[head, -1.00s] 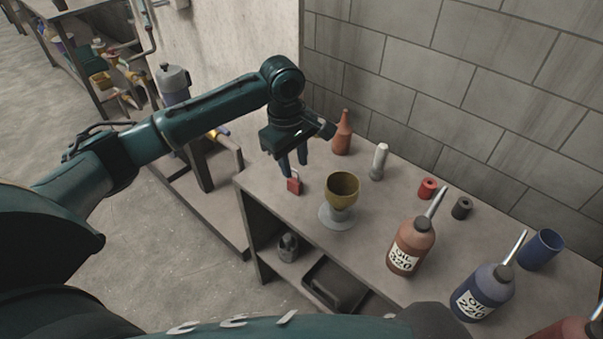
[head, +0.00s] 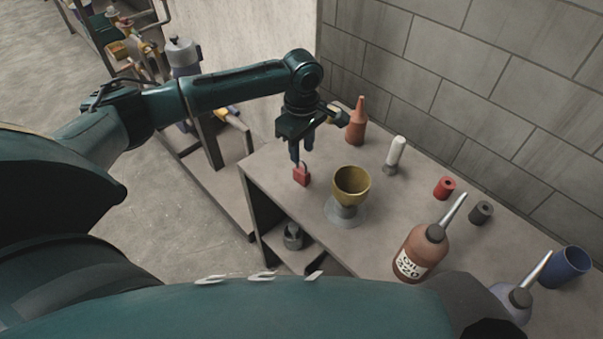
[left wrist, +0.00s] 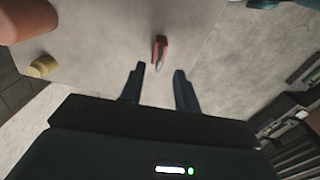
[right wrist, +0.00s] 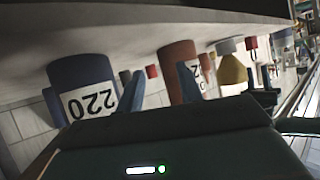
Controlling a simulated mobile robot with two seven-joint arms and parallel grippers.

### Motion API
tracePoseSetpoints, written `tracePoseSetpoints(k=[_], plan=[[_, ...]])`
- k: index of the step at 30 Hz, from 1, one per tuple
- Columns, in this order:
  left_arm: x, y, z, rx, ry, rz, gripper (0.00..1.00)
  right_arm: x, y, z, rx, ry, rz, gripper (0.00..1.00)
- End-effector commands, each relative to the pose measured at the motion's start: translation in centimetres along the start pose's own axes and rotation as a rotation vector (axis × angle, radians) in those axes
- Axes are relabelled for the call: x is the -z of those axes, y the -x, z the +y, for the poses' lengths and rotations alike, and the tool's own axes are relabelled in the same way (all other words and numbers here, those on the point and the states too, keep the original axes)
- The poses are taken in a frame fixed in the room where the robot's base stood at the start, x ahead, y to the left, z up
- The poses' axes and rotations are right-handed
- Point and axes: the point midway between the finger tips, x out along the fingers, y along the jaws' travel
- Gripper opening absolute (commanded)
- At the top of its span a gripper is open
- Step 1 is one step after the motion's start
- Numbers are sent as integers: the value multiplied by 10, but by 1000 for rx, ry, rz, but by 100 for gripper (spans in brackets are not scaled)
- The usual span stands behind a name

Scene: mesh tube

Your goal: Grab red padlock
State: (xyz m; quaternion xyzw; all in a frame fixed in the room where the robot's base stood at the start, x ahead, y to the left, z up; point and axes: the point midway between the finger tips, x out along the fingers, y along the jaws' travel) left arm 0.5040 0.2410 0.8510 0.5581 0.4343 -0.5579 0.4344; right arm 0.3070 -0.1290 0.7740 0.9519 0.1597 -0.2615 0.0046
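The red padlock (head: 301,177) stands near the left end of the workbench, its shackle upward, left of the brass-coloured cup. In the left wrist view the padlock (left wrist: 160,46) shows just beyond the fingertips, roughly centred between them. My left gripper (head: 301,153) is right above the padlock, pointing down. Its two fingers (left wrist: 158,75) are apart with nothing between them; I cannot tell if they touch the shackle. My right gripper (right wrist: 160,83) shows only in the right wrist view, fingers apart and empty, in front of oil bottles.
The brass-coloured cup (head: 351,183) on its grey base is close right of the padlock. An orange bottle (head: 357,122) and a white-topped item (head: 394,155) stand behind. Oil bottles (head: 420,250) occupy the front right. The workbench's left edge (head: 243,180) is near.

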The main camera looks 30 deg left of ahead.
Motion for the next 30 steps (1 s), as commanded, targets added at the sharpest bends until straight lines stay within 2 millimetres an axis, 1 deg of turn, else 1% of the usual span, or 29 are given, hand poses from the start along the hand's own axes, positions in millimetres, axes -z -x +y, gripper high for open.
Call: tracePoseSetpoints(k=[1, 6, 10, 16, 27, 30], plan=[[1, -10, 0, 4, 1, 1, 32, 0, -1, 0, 0, -2, 2, 36], [1, -33, 0, 2, -1, 0, 32, 0, -2, 0, 0, -5, 6, 36], [2, -40, 0, 1, -1, 1, 32, 1, -2, 0, 1, -6, 8, 36], [2, -40, 0, 0, -1, 1, 31, 2, -2, 0, 2, -6, 9, 36], [2, -40, 0, 0, -1, 1, 1, 1, -1, 0, 5, 2, 8, 36], [2, -39, 0, 0, -1, 1, 0, 1, -1, 0, 5, 4, 7, 36]])
